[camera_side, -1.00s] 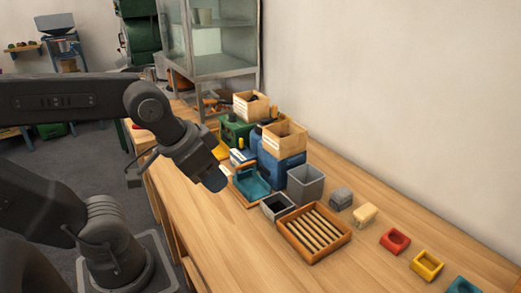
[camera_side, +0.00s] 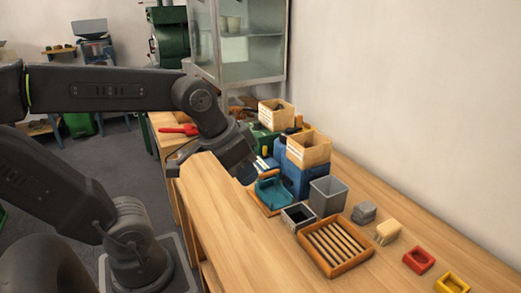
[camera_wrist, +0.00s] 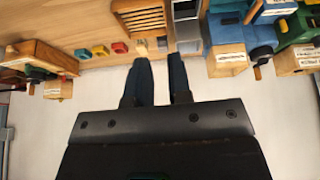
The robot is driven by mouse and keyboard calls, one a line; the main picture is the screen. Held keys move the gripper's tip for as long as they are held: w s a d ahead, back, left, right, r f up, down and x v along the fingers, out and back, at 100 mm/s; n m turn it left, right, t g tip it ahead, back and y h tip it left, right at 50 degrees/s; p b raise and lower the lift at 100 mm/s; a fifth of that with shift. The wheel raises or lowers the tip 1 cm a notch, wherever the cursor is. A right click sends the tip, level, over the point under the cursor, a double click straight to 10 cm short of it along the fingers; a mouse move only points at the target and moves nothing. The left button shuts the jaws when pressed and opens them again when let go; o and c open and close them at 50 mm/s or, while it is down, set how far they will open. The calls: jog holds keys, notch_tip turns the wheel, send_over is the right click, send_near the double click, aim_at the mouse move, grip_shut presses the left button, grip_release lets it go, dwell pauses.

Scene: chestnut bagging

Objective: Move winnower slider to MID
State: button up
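A blue machine (camera_side: 300,178) with a labelled wooden box (camera_side: 308,150) on top stands toward the back of the bench. A green machine (camera_side: 263,142) with a similar box (camera_side: 275,112) is behind it. Both show at the upper right of the wrist view, blue (camera_wrist: 242,32) and green (camera_wrist: 298,22). I cannot tell which is the winnower; the labels are too small to read, and no slider is clear. My gripper (camera_side: 246,172) is left of the blue machine, beyond the teal scoop. In the wrist view its two dark fingers (camera_wrist: 160,68) are apart, with nothing between them.
A teal scoop (camera_side: 272,190), a small dark-topped bin (camera_side: 298,215), a grey bin (camera_side: 328,195) and a slatted wooden tray (camera_side: 353,259) stand close by. A grey block (camera_side: 364,212), a brush (camera_side: 388,231), and red (camera_side: 418,260) and yellow (camera_side: 452,283) blocks line the right.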

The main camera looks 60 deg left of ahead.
jog(key=shift+n+g+h, duration=0.6)
jog(key=w+a, duration=0.2)
jog(key=w, duration=0.1)
jog(key=w+a, duration=0.6)
jog(key=shift+r, duration=0.35)
grip_shut()
jog(key=w+a+f+n+h, duration=0.1)
jog(key=w+a+f, duration=0.15)
jog(key=a, duration=0.65)
jog(key=w+a+f+n+h, duration=0.1)
jog(key=w+a, duration=0.3)
jog(key=a, duration=0.5)
jog(key=t, duration=0.3)
send_near(265, 152)
jog(key=s+a+r, duration=0.1)
jog(key=s+a, duration=0.2)
jog(key=a, duration=0.4)
jog(key=shift+n, duration=0.4)
jog(key=x, duration=0.8)
jog(key=shift+w+d+f, duration=0.2)
jog(key=shift+d+f, duration=0.05)
jog(key=shift+d, duration=0.15)
jog(key=shift+w+d+f, duration=0.1)
jog(key=shift+w+d, duration=0.45)
jog(key=shift+d, duration=0.35)
jog(key=shift+w+d+f, duration=0.1)
jog(key=shift+w+d, duration=0.45)
jog(key=shift+d, duration=0.35)
